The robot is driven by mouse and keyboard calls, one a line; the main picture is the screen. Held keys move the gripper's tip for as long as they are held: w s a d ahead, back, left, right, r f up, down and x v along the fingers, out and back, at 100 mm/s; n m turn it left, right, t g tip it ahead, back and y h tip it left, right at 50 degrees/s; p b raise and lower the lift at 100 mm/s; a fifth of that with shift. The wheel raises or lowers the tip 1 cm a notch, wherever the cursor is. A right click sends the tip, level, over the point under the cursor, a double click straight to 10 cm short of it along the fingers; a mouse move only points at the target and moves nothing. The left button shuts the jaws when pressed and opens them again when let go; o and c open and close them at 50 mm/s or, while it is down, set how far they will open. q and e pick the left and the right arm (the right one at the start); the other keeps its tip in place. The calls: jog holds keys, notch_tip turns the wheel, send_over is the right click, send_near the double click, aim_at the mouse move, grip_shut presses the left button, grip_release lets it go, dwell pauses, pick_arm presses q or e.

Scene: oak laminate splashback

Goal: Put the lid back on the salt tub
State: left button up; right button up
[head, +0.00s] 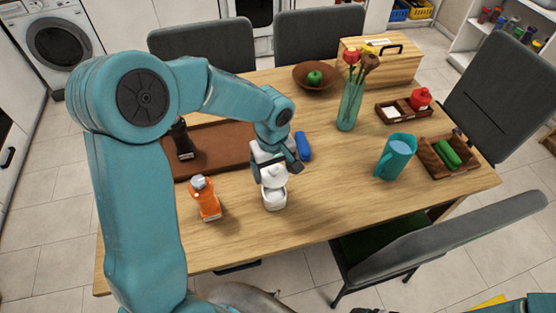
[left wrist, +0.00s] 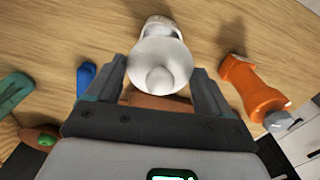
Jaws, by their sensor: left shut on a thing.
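The white salt tub (head: 274,200) stands upright on the wooden table near its front edge. My left gripper (head: 272,172) comes down from above and is shut on the white lid (head: 273,178), at the tub's mouth. In the left wrist view the round lid with its knob (left wrist: 160,66) sits between the two fingers (left wrist: 163,92), and part of the white tub (left wrist: 162,27) shows beyond it. The lid hides most of the tub's mouth there. I cannot tell whether lid and tub touch. My right gripper does not show.
An orange bottle (head: 205,199) stands left of the tub. A brown tray (head: 222,141) with a dark grinder (head: 182,139) and a blue object (head: 303,147) lie behind. A teal mug (head: 395,157) and vase (head: 350,106) stand right. The table between tub and mug is clear.

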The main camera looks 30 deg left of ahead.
pick_arm(q)
jog(key=shift+w+f+b, duration=0.1)
jog(key=shift+f+b, duration=1.7)
jog(key=shift+f, duration=0.8)
jog(key=shift+f+b, duration=0.6)
jog(key=shift+b, duration=0.05)
jog(key=shift+b, duration=0.45)
jog(key=shift+f+b, duration=0.15)
jog(key=shift+b, duration=0.45)
jog(key=o, duration=0.9)
